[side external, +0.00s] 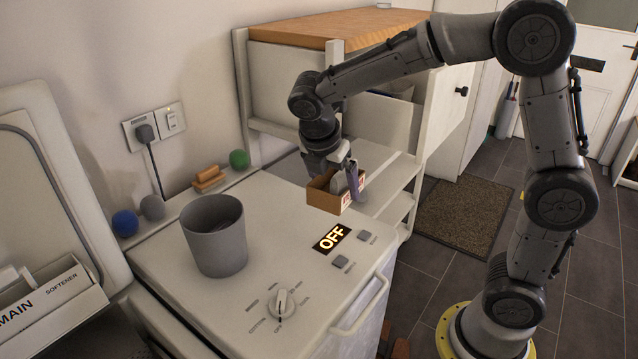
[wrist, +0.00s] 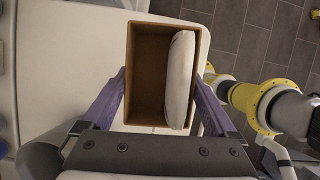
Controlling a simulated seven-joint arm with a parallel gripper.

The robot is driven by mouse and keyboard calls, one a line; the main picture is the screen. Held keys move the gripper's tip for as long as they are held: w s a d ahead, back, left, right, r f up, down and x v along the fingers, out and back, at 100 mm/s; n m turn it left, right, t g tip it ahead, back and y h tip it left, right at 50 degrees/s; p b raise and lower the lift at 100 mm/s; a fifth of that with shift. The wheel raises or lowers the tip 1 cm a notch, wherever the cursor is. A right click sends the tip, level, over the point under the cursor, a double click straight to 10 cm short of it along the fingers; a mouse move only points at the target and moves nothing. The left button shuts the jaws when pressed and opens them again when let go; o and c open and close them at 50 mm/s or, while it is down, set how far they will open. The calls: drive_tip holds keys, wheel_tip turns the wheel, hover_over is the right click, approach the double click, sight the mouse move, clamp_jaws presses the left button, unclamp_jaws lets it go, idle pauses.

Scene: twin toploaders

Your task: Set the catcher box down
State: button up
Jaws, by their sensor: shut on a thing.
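The catcher box (side external: 322,199) is a small, open-topped brown cardboard box with red-and-white labels. My gripper (side external: 339,180) is shut on it, with a purple finger on each of two opposite sides. The box looks about level, at the far right corner of the white machine top (side external: 272,225). I cannot tell whether its base touches the surface. In the wrist view the box (wrist: 148,75) opens toward the camera between the purple fingers (wrist: 160,100). A pale, rounded item (wrist: 180,80) stands inside along its right wall. The underside of the box is hidden.
A grey bin (side external: 214,240) stands on the machine top, left of the box. A dial (side external: 281,304) and an OFF display (side external: 332,238) are at the front. Coloured balls and orange blocks (side external: 208,179) line the back. A shelf unit (side external: 385,175) stands just behind the box.

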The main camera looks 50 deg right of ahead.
drive_tip(key=shift+s+r, duration=0.2)
drive_tip(key=shift+s, duration=0.1)
drive_tip(key=shift+d+r, duration=0.3)
drive_tip(key=w+d+r+m+g, duration=0.1)
drive_tip(key=d+r+m, duration=0.1)
drive_tip(key=d+r, duration=0.55)
drive_tip(key=w+d+r+m, duration=0.15)
drive_tip(key=d+r, duration=0.25)
drive_tip(key=d, duration=0.6)
drive_tip(key=w+d+r+m+g, duration=0.1)
drive_tip(key=d+r+m, duration=0.1)
drive_tip(key=d+r, duration=0.5)
drive_tip(key=s+d+f+n+t, duration=0.1)
drive_tip(key=d+f+n, duration=0.1)
drive_tip(key=d+f, duration=0.35)
drive_tip(key=s+d+f+n, duration=0.1)
drive_tip(key=d+f, duration=0.1)
drive_tip(key=d, duration=0.7)
drive_tip(key=s+d+f+n+t, duration=0.1)
drive_tip(key=d+f+n, duration=0.15)
drive_tip(key=d, duration=0.45)
drive_tip(key=shift+m, duration=0.5)
drive_tip(key=shift+s+a+f, duration=0.1)
drive_tip(key=shift+f, duration=2)
drive_tip(key=shift+s+a+f, duration=0.1)
drive_tip(key=shift+f, duration=1.95)
drive_tip(key=shift+f, duration=0.15)
